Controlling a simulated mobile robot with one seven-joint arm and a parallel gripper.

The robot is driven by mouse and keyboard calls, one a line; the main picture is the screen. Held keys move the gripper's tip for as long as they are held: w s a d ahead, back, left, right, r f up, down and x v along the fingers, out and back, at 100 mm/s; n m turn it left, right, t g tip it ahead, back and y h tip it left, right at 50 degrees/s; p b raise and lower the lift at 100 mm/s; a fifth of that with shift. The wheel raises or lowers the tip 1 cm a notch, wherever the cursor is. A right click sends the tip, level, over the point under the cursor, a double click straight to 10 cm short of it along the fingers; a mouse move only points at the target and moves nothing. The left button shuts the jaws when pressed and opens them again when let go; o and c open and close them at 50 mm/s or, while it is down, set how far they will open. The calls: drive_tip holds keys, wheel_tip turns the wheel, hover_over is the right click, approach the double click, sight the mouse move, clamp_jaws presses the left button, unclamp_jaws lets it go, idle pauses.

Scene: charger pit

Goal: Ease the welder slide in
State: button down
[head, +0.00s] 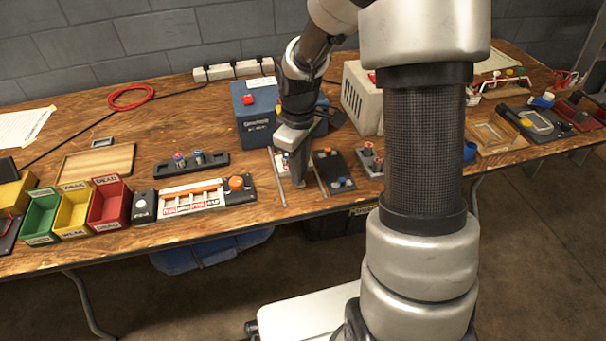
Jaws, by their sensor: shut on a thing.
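My gripper (299,181) points down at the front part of the bench, at a low device with a pale left strip (279,165) and a dark right panel (333,168) with coloured knobs. I take this to be the welder with its slide. The jaws are shut on a small part of it between the strip and the panel. The fingers and wrist hide the held part, so how far the slide is in cannot be told. A blue box (254,128) with a red button stands just behind the gripper.
A black strip with knobs (180,165) and a tray with an orange bar (193,197) lie to the left, near green, yellow and red bins (108,204). A beige box (361,98) stands behind right. My arm hides part of the bench (240,220).

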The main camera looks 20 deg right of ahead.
drive_tip(key=shift+w, duration=0.3)
drive_tip(key=c, duration=1.9)
unclamp_jaws()
wheel_tip(320, 180, up, 18)
drive_tip(key=p, duration=0.4)
drive_tip(key=shift+f+p, duration=0.25)
drive_tip(key=shift+p, duration=0.1)
drive_tip(key=shift+o, duration=0.3)
